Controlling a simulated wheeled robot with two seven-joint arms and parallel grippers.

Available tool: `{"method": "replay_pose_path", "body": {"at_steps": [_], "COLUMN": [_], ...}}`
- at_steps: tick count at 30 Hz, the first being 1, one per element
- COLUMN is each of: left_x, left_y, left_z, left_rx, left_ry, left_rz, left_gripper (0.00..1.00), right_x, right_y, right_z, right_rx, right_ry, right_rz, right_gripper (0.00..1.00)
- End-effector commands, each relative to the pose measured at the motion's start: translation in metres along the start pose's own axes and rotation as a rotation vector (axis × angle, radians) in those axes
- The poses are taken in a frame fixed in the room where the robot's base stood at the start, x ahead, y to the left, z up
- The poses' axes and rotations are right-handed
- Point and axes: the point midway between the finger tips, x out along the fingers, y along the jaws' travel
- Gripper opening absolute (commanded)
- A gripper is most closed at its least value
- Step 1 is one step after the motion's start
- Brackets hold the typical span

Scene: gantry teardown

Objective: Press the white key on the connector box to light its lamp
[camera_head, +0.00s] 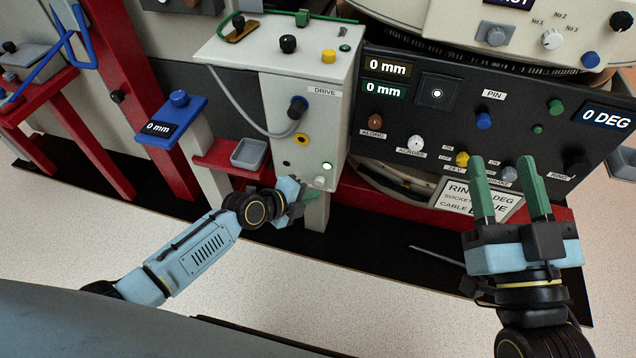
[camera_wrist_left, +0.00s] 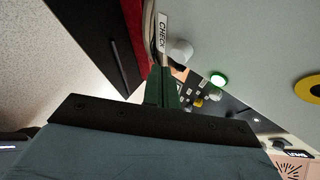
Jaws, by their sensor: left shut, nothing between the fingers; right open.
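The connector box (camera_head: 305,110) is the pale box marked DRIVE, left of the middle in the head view. Its white key (camera_head: 319,182) is low on the front face. In the left wrist view the white key (camera_wrist_left: 180,51) sits beside a CHECK label. The lamp (camera_head: 327,166) just above the key glows green, also in the left wrist view (camera_wrist_left: 218,79). My left gripper (camera_head: 312,193) is shut and empty, its green fingertips (camera_wrist_left: 161,72) close beside the key. I cannot tell whether they touch it. My right gripper (camera_head: 507,168) is open and empty.
A dark control panel (camera_head: 440,118) with knobs and displays stands right of the box, behind my right gripper. A grey cable (camera_head: 233,108) loops on the box's left. A small grey tray (camera_head: 249,153) sits on a red ledge. A white sign (camera_head: 478,200) stands below the panel.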

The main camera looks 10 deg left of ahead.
Motion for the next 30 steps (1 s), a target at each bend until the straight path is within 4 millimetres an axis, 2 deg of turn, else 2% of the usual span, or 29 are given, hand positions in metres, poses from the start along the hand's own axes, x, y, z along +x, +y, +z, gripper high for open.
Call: {"method": "replay_pose_path", "body": {"at_steps": [16, 30], "left_x": [-0.038, -0.04], "left_y": [0.026, 0.029], "left_z": [-0.027, -0.029], "left_rx": [0.001, 0.0], "left_ry": [0.001, 0.001], "left_rz": [0.003, 0.001], "left_gripper": [0.0, 0.0], "right_x": [0.007, 0.007], "right_y": [-0.001, -0.001], "right_z": [-0.022, -0.023], "right_rx": [0.0, 0.0], "right_ry": [0.0, 0.0], "right_rz": [0.0, 0.0], "right_gripper": [0.5, 0.5]}}
